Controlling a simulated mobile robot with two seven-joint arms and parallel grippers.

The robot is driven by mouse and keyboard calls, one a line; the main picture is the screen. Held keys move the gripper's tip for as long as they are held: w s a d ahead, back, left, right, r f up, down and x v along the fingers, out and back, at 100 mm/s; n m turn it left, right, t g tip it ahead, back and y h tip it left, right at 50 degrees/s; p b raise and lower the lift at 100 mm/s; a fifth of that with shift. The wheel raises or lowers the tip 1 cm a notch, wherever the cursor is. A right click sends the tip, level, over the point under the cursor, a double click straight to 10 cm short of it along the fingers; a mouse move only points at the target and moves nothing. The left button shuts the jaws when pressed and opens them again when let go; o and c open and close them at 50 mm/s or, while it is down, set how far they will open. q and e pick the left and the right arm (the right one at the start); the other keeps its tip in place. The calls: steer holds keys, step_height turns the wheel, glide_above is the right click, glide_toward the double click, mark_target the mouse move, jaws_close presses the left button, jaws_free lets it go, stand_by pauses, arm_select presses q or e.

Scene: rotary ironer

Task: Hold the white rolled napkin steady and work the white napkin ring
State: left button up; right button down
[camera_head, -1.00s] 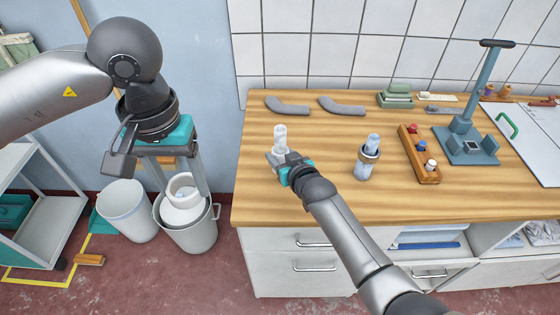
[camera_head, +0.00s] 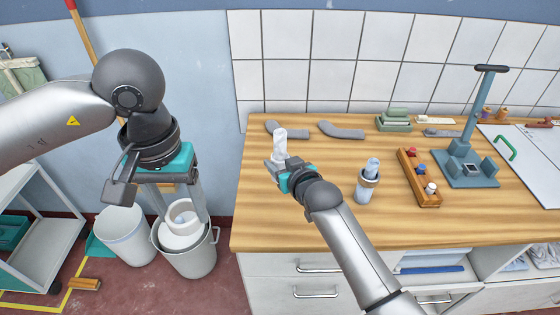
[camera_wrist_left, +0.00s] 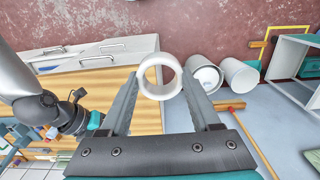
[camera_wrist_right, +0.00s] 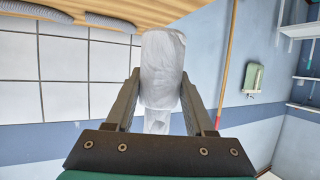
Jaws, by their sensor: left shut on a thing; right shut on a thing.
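The white napkin ring (camera_head: 182,212) is between the fingertips of my left gripper (camera_head: 184,214), which is shut on it and points down, left of the worktable. The left wrist view shows the ring (camera_wrist_left: 158,76) with its round opening facing the camera. The white rolled napkin (camera_head: 280,142) stands upright in my right gripper (camera_head: 278,162), which is shut on its lower part over the table's left end. The right wrist view shows the napkin (camera_wrist_right: 162,70) between both fingers. Ring and napkin are well apart. The napkin's lowest part is hidden in the head view.
A blue rolled napkin in a ring (camera_head: 368,182) stands on the wooden table (camera_head: 290,225). A wooden rack with several knobs (camera_head: 418,177) and a blue-grey stand (camera_head: 470,165) are further right. Buckets (camera_head: 187,258) stand below my left gripper. The table's front middle is clear.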

steer(key=shift+f, duration=3.2)
steer(key=shift+f, duration=1.3)
steer(key=shift+f, duration=0.2)
steer(key=shift+c, duration=2.3)
jaws_free()
steer(key=shift+r+p, duration=0.3)
steer(key=shift+c, duration=0.3)
steer(key=c, duration=0.6)
